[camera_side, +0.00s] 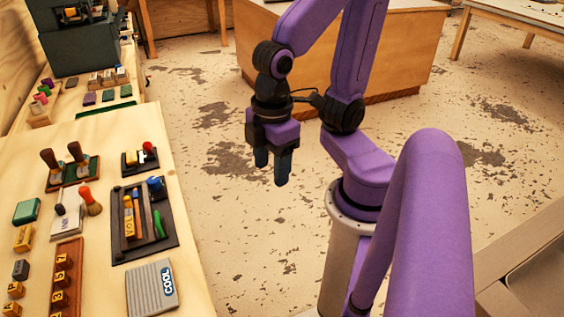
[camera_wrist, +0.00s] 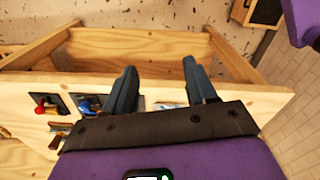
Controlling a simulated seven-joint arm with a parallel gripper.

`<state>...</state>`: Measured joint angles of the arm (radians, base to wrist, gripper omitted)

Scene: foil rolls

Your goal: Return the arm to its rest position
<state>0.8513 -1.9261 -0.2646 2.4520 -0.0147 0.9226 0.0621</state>
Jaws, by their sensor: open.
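My gripper (camera_side: 272,168) hangs from my purple arm over the open floor, to the right of the wooden table (camera_side: 190,255) in the side view. Its dark fingers point down, apart and empty. In the wrist view my gripper (camera_wrist: 155,82) shows two separated blue-grey fingers with nothing between them. Beyond them lie the table's edge and wooden frame (camera_wrist: 150,45).
A wooden cabinet (camera_side: 400,50) stands behind my arm. The floor (camera_side: 225,180) around my gripper is clear.

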